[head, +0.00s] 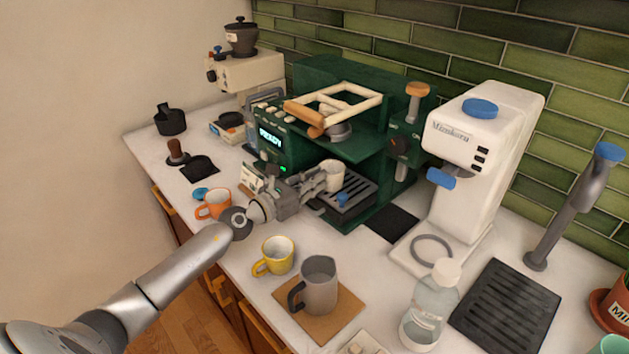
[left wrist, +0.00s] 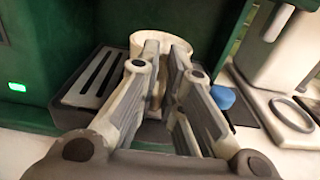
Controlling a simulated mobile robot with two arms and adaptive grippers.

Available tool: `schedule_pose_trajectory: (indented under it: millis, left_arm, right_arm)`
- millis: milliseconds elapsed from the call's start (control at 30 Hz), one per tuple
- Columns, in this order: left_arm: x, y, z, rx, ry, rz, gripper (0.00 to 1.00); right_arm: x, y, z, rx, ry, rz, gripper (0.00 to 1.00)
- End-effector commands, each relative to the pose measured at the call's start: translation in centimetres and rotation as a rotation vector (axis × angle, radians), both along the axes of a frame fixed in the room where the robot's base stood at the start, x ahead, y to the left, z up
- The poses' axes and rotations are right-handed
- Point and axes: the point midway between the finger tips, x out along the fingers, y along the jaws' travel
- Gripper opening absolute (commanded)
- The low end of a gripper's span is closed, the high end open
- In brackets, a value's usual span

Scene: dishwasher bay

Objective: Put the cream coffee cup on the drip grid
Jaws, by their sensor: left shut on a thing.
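The cream coffee cup (head: 333,176) is at the espresso machine, at or just above the drip grid (head: 356,195). I cannot tell whether its base touches the grid. My left gripper (head: 318,184) reaches in from the left and is shut on the cup. In the left wrist view the cup (left wrist: 160,40) shows beyond the fingers (left wrist: 164,75), which hide much of it. Grid slots (left wrist: 97,78) show to the left of the fingers there. My right gripper is not in view.
The green espresso machine (head: 300,75) rises behind the grid. A small blue item (head: 342,199) is by the grid.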

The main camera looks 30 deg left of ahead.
Motion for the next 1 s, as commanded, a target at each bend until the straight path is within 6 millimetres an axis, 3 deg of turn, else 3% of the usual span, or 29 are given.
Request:
schedule_pose_trajectory:
  millis: [200, 233, 400, 767, 1000]
  left_arm:
    - [0.0, 0.0, 0.1, 0.0, -0.002, 0.001, 0.0]
    - [0.0, 0.0, 0.1, 0.0, -0.002, 0.001, 0.11]
    - [0.0, 0.0, 0.1, 0.001, -0.001, 0.0, 0.33]
    - [-0.2, 0.1, -0.1, 0.001, 0.002, 0.0, 0.33]
    - [-2.6, 0.9, -0.1, 0.002, 0.003, 0.0, 0.33]
  right_arm:
    - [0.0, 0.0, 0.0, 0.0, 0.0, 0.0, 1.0]
    - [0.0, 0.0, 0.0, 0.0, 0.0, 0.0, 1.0]
    - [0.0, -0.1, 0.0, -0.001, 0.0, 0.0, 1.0]
    - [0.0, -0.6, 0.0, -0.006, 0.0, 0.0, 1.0]
    - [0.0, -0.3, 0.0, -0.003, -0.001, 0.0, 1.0]
